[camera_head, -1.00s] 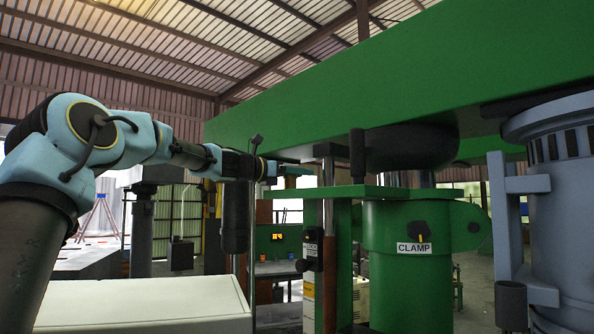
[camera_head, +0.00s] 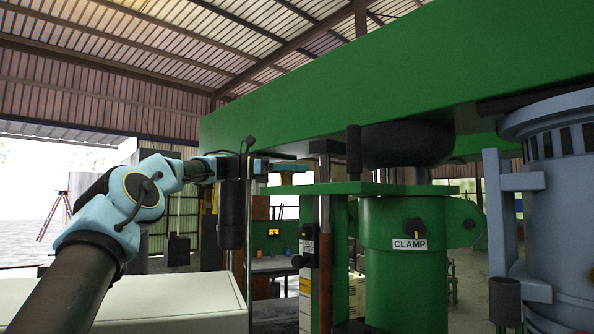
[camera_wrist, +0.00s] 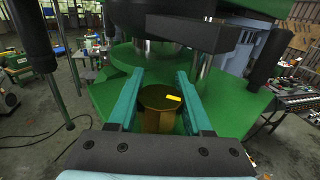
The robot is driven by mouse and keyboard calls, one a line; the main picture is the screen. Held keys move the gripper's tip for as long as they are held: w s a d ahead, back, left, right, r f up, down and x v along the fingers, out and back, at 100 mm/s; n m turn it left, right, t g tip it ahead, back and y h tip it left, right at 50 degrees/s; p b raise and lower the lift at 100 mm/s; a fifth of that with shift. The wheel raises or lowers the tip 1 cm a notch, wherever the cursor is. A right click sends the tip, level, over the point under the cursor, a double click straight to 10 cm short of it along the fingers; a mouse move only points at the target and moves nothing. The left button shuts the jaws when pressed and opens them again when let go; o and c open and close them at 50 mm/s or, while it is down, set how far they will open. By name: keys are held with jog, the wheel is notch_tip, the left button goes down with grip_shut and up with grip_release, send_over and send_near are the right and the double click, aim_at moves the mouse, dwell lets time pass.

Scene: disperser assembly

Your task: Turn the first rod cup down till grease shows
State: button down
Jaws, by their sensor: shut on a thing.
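The rod cup (camera_wrist: 160,118) is a round brass-coloured cup with a dark top, standing upright over the green plate in the wrist view. A short yellow mark (camera_wrist: 173,98) lies on its top, right of the middle. My gripper (camera_wrist: 159,84) has its two teal fingers on either side of the cup and is shut on it. In the head view, my gripper (camera_head: 290,167) is at the steel rod, beneath the green beam; the cup cannot be made out there. I see no clear grease around the cup; its lower part is partly hidden.
The large green beam (camera_head: 350,85) runs close above my gripper. A green column labelled CLAMP (camera_head: 408,262) and a grey-blue motor (camera_head: 560,200) stand to the right. A dark hanging post (camera_wrist: 32,38) is at the left of the wrist view. A pale cabinet (camera_head: 150,303) is below my arm.

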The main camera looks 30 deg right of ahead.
dwell(0.3)
jog(key=shift+c, duration=1.6)
grip_release()
jog(key=b+v, duration=0.1)
jog(key=v, duration=0.9)
jog(key=shift+a+b, duration=0.35)
jog(key=shift+b, duration=0.05)
jog(key=shift+w, duration=0.15)
